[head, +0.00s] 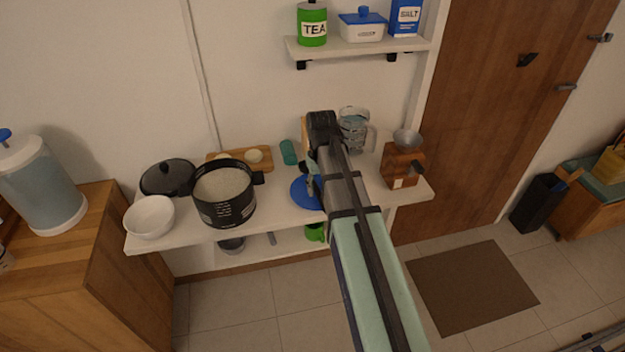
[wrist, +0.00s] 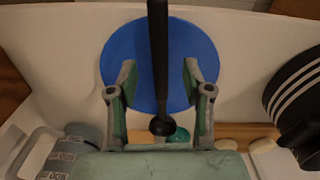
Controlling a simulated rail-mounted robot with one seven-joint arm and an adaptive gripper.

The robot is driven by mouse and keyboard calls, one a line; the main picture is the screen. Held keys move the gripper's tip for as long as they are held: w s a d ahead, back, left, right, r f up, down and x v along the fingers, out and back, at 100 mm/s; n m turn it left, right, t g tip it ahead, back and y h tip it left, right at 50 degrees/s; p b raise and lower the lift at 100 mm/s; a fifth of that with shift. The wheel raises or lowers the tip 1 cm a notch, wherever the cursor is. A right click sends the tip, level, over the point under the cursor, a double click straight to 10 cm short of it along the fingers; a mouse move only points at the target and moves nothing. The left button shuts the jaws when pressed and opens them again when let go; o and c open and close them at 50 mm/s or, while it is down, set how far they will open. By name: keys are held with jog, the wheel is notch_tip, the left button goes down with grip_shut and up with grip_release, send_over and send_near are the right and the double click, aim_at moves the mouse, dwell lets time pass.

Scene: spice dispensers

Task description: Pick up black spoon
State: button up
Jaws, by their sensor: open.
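The black spoon (wrist: 158,60) shows in the wrist view as a long dark handle with a small round bowl at its lower end. It lies across the blue plate (wrist: 203,52), with its upper end cut off by the frame edge. My gripper (wrist: 159,70) is open, with one finger on each side of the spoon and a visible gap to it on both sides. In the head view my gripper (head: 313,186) is low over the blue plate (head: 300,194), and my arm hides the spoon there.
A measuring jug (head: 354,128) and a wooden grinder (head: 401,168) stand right. A wooden board (head: 262,165) lies behind.

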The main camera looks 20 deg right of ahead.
jog(key=shift+f, duration=1.4)
grip_shut()
jog(key=shift+r, duration=0.1)
notch_tip(320, 180, up, 20)
jog(key=b, duration=0.3)
